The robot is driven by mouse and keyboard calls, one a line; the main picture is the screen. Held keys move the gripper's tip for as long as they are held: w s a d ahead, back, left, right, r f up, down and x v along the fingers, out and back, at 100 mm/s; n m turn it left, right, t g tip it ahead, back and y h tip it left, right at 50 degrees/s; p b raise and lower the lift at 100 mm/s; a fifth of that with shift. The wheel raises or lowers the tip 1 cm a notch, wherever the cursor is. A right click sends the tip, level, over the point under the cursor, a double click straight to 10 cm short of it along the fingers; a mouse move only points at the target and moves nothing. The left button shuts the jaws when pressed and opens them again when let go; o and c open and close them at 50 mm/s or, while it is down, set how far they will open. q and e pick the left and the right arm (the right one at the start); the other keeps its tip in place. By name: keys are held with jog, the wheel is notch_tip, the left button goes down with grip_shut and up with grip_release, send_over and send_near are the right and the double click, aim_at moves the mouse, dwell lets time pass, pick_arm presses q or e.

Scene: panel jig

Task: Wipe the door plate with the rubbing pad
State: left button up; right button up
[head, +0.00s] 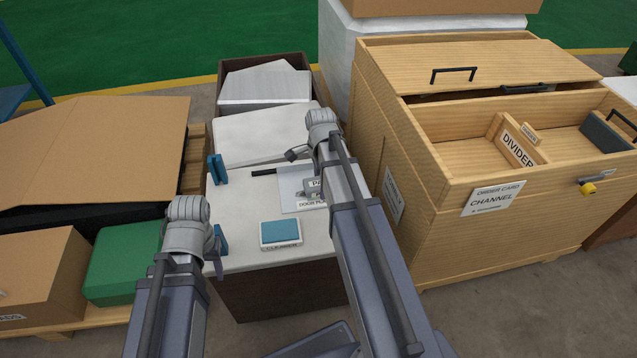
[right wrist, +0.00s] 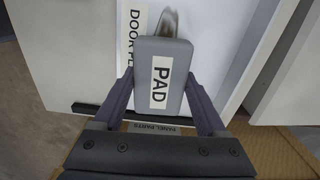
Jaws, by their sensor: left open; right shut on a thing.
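The door plate (head: 289,184) is a pale flat sheet on the white-topped bench, partly hidden by my right arm. In the right wrist view the door plate (right wrist: 215,25) lies under the pad, with a brownish-grey smudge (right wrist: 186,22) beyond the pad's far end. The grey rubbing pad (right wrist: 178,60), labelled PAD, is held between the fingers of my right gripper (right wrist: 160,103). I cannot tell whether it touches the plate. My right gripper (head: 312,188) is partly hidden in the head view. My left gripper (head: 215,262) is open at the bench's left edge, mostly hidden by its wrist.
A blue-topped box (head: 280,233) stands at the bench's front. Blue blocks (head: 217,169) stand along its left side, and a black bar (head: 275,172) lies behind the plate. A wooden crate (head: 440,215) stands right; a green case (head: 125,262) and cartons stand left.

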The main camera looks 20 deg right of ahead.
aim_at(306, 185)
jog(key=shift+a, duration=0.1)
jog(key=shift+w+a+f, duration=0.1)
jog(key=shift+w+a, duration=0.15)
jog(key=shift+a, duration=0.6)
jog(key=shift+w+a+f, duration=0.1)
jog(key=shift+w+a, duration=0.1)
jog(key=shift+a, duration=0.65)
jog(key=shift+a, duration=0.15)
jog(key=shift+w+a+r, duration=0.1)
jog(key=shift+w+a, duration=0.15)
jog(key=shift+a, duration=0.6)
jog(key=shift+w+a+r, duration=0.1)
jog(key=shift+w+a, duration=0.15)
jog(key=shift+a, duration=0.55)
notch_tip(306, 185, up, 6)
jog(key=p, duration=0.6)
